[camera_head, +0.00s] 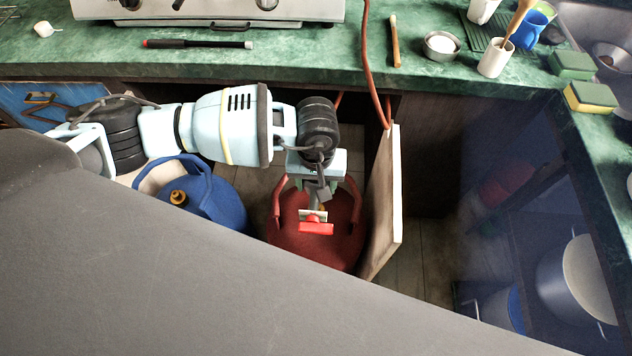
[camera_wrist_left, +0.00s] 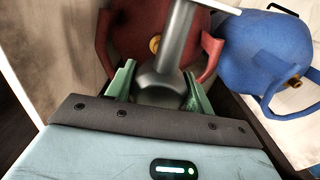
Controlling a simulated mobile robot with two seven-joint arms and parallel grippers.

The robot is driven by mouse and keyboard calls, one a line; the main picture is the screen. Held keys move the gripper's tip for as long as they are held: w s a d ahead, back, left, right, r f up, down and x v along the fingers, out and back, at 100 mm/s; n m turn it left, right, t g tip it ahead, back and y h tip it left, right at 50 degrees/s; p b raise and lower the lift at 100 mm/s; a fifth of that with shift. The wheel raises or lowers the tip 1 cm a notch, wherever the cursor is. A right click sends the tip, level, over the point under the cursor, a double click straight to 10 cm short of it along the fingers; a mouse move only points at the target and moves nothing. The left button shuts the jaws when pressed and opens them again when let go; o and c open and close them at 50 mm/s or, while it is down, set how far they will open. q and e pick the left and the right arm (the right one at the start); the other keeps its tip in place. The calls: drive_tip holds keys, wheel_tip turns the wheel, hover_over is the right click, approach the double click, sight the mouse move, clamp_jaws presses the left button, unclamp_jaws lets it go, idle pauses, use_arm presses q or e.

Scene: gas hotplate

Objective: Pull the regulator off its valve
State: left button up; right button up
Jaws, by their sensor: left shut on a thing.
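My left gripper (camera_head: 311,184) points down over the red gas cylinder (camera_head: 290,228) in the open cabinet. In the left wrist view its green fingers (camera_wrist_left: 160,80) are shut on the grey regulator (camera_wrist_left: 178,40), one on each side of its wide body. A red piece (camera_head: 316,229) with a pale strip sits just below the gripper in the head view. A brass valve (camera_wrist_left: 155,43) shows beside the regulator's grey stem, above the red cylinder. I cannot tell whether regulator and valve touch, as the stem and gripper cover the joint. My right gripper is not in view.
A blue cylinder (camera_head: 218,200) with a brass valve stands left of the red one. An open cabinet door (camera_head: 385,200) stands close on the right. An orange hose (camera_head: 368,55) hangs over the green counter (camera_head: 330,66) edge. A large grey surface covers the lower left.

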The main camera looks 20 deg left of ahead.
use_arm(q)
drive_tip(key=shift+r+p, duration=0.3)
drive_tip(key=shift+r, duration=0.4)
drive_tip(key=shift+r+p, duration=0.35)
drive_tip(key=shift+r, duration=0.35)
drive_tip(key=shift+r+p, duration=0.3)
drive_tip(key=shift+r, duration=0.25)
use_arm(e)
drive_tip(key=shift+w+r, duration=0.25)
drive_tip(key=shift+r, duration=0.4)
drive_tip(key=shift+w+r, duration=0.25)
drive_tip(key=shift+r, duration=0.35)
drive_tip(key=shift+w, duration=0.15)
